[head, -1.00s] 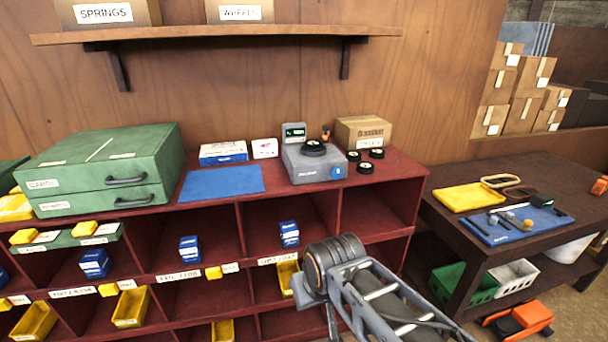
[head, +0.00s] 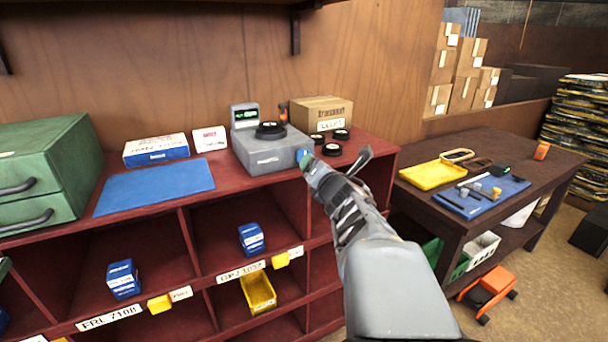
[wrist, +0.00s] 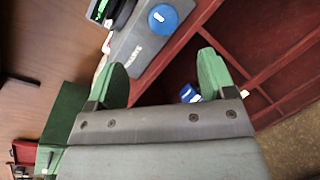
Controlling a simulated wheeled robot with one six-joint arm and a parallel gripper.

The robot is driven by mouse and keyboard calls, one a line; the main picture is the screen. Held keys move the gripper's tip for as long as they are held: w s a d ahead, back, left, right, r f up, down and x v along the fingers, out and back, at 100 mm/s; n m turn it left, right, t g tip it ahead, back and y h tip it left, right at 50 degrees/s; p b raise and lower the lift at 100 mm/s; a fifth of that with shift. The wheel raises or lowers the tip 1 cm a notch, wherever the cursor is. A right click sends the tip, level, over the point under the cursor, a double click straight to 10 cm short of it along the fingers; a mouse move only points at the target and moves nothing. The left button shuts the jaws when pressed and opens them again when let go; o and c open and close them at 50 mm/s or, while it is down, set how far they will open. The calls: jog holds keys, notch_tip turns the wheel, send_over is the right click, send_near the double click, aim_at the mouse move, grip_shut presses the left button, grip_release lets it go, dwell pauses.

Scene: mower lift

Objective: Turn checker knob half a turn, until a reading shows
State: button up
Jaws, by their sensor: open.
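The checker is a grey box (head: 262,158) with a small green-lit display (head: 245,115) and a black round part (head: 270,130) on top. It stands on the red shelf unit. Its blue knob (head: 303,157) is on the front right of the box, mostly covered by my gripper in the head view. In the wrist view the blue knob (wrist: 163,19) shows whole, with a white mark, ahead of the fingers. My gripper (wrist: 166,82) is open, with its green-padded fingers apart and nothing between them. The knob lies beyond the fingertips. The display's text is too small to read.
Black round parts (head: 332,149) and a cardboard box (head: 320,112) stand right of the checker. A blue mat (head: 154,187) and small boxes (head: 156,149) lie left. The red shelf front (head: 216,180) runs just below. A dark workbench (head: 480,220) stands right.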

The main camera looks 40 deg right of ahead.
aim_at(302, 155)
jog(key=w+d+n+y, duration=0.1)
jog(key=w+n, duration=0.2)
jog(key=w, duration=0.1)
jog(key=w+d+f+n+t+y, duration=0.1)
jog(key=w+d+n, duration=0.1)
jog(key=w+n, duration=0.2)
jog(key=w+d+f+n+y, duration=0.1)
jog(key=w+n, duration=0.2)
jog(key=w, duration=0.1)
jog(key=shift+w+d+f+t, duration=0.1)
jog(key=shift+w+d+t, duration=0.05)
jog(key=shift+w+t, duration=0.25)
jog(key=shift+s, duration=0.1)
jog(key=c, duration=0.9)
